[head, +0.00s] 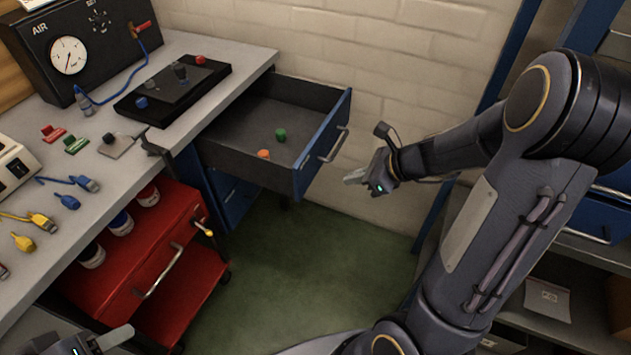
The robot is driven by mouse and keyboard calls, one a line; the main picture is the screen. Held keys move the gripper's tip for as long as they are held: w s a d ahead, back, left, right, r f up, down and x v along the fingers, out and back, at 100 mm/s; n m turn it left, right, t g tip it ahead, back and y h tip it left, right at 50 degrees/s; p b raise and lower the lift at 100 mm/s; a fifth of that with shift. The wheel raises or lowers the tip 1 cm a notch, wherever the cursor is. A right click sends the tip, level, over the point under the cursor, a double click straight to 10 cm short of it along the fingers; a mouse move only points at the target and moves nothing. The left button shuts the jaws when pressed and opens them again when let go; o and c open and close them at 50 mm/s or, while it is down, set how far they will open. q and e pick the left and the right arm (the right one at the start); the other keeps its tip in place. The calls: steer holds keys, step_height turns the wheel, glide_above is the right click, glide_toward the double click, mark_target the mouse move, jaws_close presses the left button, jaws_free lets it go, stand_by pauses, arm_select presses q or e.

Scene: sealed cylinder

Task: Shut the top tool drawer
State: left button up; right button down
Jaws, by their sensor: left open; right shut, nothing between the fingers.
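The top tool drawer (234,139) stands pulled out from under the workbench, with a blue front (337,127) and a metal bar handle (334,146). A green piece (280,134) and an orange piece (263,154) lie inside it. My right gripper (357,178) is shut and empty, just right of the drawer front and a little below the handle in the picture, seemingly apart from it. My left gripper (118,337) is at the bottom left edge, in front of the red cart, partly cut off; it is open.
A red tool cart (175,240) with jars stands by the bench, left of the drawer. The bench top (225,62) holds an air gauge box (75,45), a black tray and several connectors. A brick wall is behind. Green floor below the drawer is clear.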

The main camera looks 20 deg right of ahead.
mark_target(305, 182)
steer(key=x, duration=0.3)
steer(key=r+b+x, duration=0.1)
steer(key=x, duration=0.2)
steer(key=w+a+x, duration=0.1)
steer(key=x, duration=0.3)
steer(key=shift+w+r+b, duration=0.1)
steer(key=shift+r+b, duration=0.15)
steer(key=shift+b, duration=0.05)
arm_select(q)
steer(key=shift+f, duration=0.95)
arm_select(e)
steer(key=shift+w+a, duration=0.3)
